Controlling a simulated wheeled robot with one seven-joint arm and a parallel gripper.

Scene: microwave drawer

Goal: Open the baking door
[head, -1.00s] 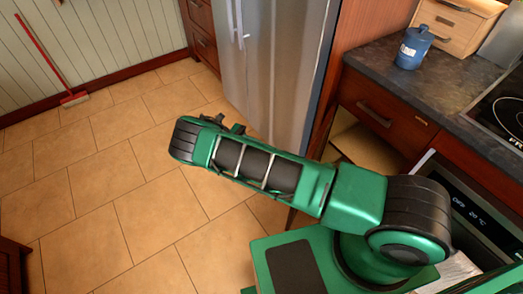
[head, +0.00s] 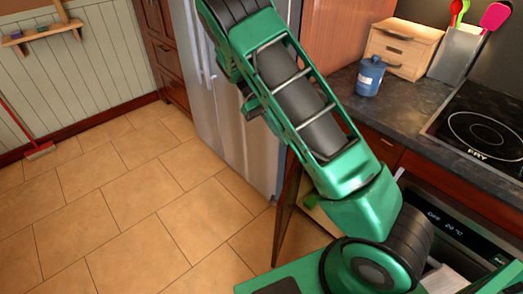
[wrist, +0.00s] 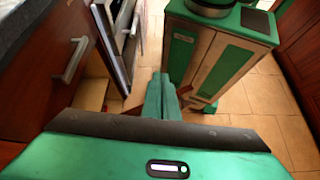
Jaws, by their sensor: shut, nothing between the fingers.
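The oven (head: 450,228), with a lit display reading 20 °C, is in the counter at the lower right of the head view. My arm hides much of its front there. In the wrist view, the oven front (wrist: 118,42) shows steeply from the side at the upper left, with pale handle bars. I cannot tell whether its door is fully shut. My gripper (wrist: 160,82) is shut and empty in the wrist view. Its fingertips are over the floor, to the right of the oven front and apart from the handle. I cannot make out the gripper clearly in the head view.
A drawer with a pale handle (wrist: 70,60) is close on the left in the wrist view. An open cabinet door (head: 288,212) juts out beside the fridge (head: 225,95). A blue jar (head: 369,76) stands on the counter. The tiled floor (head: 125,215) is clear at left.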

